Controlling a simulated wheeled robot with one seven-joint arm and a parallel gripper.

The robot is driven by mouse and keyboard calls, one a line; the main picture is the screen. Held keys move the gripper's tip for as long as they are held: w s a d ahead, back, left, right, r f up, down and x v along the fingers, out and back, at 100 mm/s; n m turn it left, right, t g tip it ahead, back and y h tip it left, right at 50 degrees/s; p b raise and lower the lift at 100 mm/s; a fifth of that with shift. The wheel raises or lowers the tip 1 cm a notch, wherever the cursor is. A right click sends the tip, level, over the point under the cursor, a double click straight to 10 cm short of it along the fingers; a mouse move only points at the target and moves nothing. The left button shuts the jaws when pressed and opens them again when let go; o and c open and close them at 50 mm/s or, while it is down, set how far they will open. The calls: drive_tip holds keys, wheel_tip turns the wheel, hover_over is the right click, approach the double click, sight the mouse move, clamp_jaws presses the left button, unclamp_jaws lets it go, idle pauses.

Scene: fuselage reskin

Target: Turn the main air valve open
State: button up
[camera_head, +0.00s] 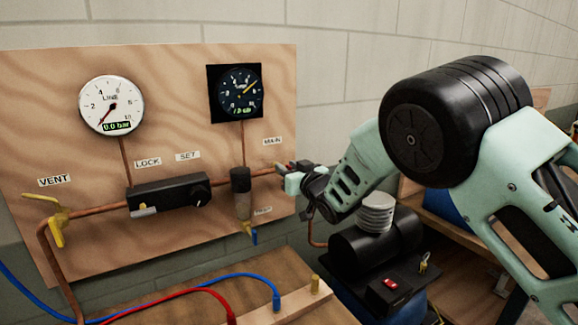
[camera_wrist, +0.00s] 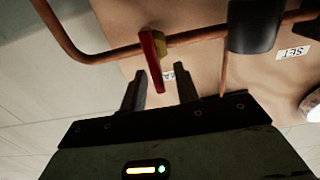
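The main air valve has a red lever handle (camera_wrist: 153,62) on a brass body (camera_wrist: 178,40), fitted on a copper pipe (camera_wrist: 110,54) against the plywood panel. My gripper (camera_wrist: 160,72) is open. Its two dark fingers stand on either side of the handle's free end in the wrist view, with gaps on both sides; I cannot tell how deep the handle lies between them. In the head view my gripper (camera_head: 290,169) is at the panel's right edge, below the MAIN label (camera_head: 271,141), and largely hides the valve.
The panel (camera_head: 180,80) carries a white line gauge (camera_head: 111,106) reading 0.0 bar and a black gauge (camera_head: 237,92). A yellow vent valve (camera_head: 55,215), a black regulator block (camera_head: 168,194) and a filter bowl (camera_head: 242,192) lie left. A compressor (camera_head: 375,245) stands below my arm.

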clamp_jaws()
